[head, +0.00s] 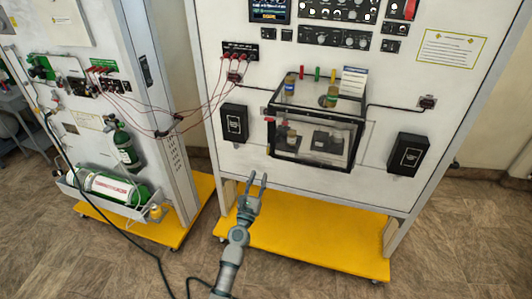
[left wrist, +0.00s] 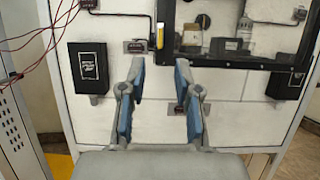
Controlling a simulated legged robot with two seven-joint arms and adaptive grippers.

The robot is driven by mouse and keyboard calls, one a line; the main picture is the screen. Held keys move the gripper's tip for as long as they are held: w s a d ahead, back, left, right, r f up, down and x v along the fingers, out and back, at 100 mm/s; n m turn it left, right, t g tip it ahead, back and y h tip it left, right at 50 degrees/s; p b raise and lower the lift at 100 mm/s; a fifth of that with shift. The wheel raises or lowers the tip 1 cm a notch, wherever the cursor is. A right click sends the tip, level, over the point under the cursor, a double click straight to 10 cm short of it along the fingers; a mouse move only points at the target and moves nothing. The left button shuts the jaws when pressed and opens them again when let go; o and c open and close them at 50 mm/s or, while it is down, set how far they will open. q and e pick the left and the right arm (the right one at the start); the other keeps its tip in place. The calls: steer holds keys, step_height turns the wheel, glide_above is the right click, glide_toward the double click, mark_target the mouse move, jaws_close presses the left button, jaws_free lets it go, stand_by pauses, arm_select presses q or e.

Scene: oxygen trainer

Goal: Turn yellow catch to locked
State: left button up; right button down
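The yellow catch (left wrist: 160,36) shows in the left wrist view as a small upright yellow piece at the left side of the black-framed clear box (left wrist: 222,62). In the head view the box (head: 316,124) is mounted on the white panel, and a small yellow spot, probably the catch (head: 268,149), shows at its lower left edge. My left gripper (head: 254,179) is open and empty, below and left of the box. In the left wrist view its fingers (left wrist: 161,62) stand apart, just below the catch and not touching it. My right gripper is not in view.
Black holders (head: 234,122) and (head: 407,154) flank the box on the panel (head: 300,188). Red cables (head: 205,110) hang at the left, by a second trainer with green cylinders (head: 115,187). A yellow base (head: 300,240) juts out below.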

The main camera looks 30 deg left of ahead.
mark_target(268, 149)
arm_select(q)
steer(key=x, duration=1)
steer(key=shift+w, duration=0.15)
steer(key=shift+a, duration=0.15)
jaws_close()
